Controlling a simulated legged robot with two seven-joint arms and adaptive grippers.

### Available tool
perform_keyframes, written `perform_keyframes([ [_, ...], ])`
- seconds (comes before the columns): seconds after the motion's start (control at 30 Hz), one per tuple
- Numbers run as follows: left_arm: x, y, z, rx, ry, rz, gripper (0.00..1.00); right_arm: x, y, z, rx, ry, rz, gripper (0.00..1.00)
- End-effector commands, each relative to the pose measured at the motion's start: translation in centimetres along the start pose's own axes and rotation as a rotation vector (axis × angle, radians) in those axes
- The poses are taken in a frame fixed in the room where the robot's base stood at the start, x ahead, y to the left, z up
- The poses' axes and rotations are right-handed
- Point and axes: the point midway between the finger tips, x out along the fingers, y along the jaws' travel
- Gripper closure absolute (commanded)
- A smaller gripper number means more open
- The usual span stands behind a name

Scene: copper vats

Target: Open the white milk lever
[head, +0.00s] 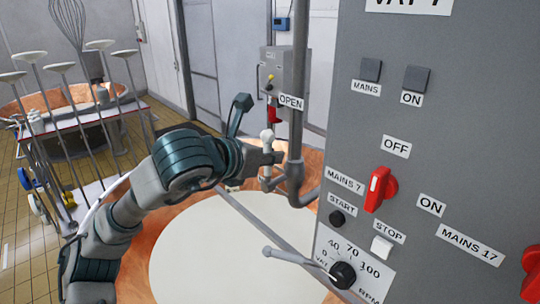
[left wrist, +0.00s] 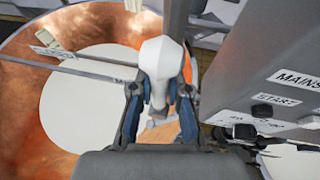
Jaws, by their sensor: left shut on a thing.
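The white milk lever (head: 267,139) stands upright beside the grey vertical pipe, just below an OPEN label (head: 291,102). My left gripper (head: 266,159) comes in from the left and is shut on the lever below its rounded top. In the left wrist view the white lever (left wrist: 161,58) rises between the two blue-grey fingers of my left gripper (left wrist: 160,98), one on each side. The fingers hide part of its lower end. My right gripper shows in neither view.
A copper vat (head: 220,230) of white milk lies below my left arm. A grey control panel (head: 450,130) with red switches fills the right side, close to the lever. The grey pipe (head: 297,130) stands right beside my fingers. Long-handled tools (head: 65,130) stand at the left.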

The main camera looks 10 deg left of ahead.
Motion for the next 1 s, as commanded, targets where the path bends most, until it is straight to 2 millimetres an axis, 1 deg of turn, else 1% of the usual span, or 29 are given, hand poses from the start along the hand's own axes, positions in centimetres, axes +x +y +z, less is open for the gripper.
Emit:
perform_keyframes([
  [0.03,-0.6,0.1,0.7,0.0,-0.022,0.002,1.0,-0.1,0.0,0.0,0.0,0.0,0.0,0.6],
  [0.07,-0.6,0.1,0.7,0.0,-0.022,0.002,0.77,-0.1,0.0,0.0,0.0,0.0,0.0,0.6],
  [0.1,-0.5,0.1,0.7,0.0,-0.02,0.002,0.67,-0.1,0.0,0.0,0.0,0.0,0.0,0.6],
  [0.13,-0.5,0.1,0.6,-0.001,-0.018,0.002,0.59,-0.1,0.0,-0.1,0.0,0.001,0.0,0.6],
  [0.17,-0.4,0.1,0.6,-0.001,-0.017,0.002,0.58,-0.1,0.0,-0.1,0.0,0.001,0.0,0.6],
  [0.43,0.0,0.2,0.3,-0.001,-0.007,0.001,0.58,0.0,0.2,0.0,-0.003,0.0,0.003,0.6],
  [0.57,-0.9,0.2,0.3,-0.001,-0.008,0.001,0.58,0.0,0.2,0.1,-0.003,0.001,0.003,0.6],
  [0.67,-2.8,0.2,0.2,0.0,-0.01,0.002,0.58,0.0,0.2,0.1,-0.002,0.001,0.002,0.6],
  [0.9,-8.3,0.2,0.2,0.0,-0.012,0.003,0.58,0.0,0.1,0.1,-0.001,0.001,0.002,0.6],
  [1.0,-10.0,0.2,0.2,0.0,-0.012,0.002,0.58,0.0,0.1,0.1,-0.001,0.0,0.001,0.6],
])
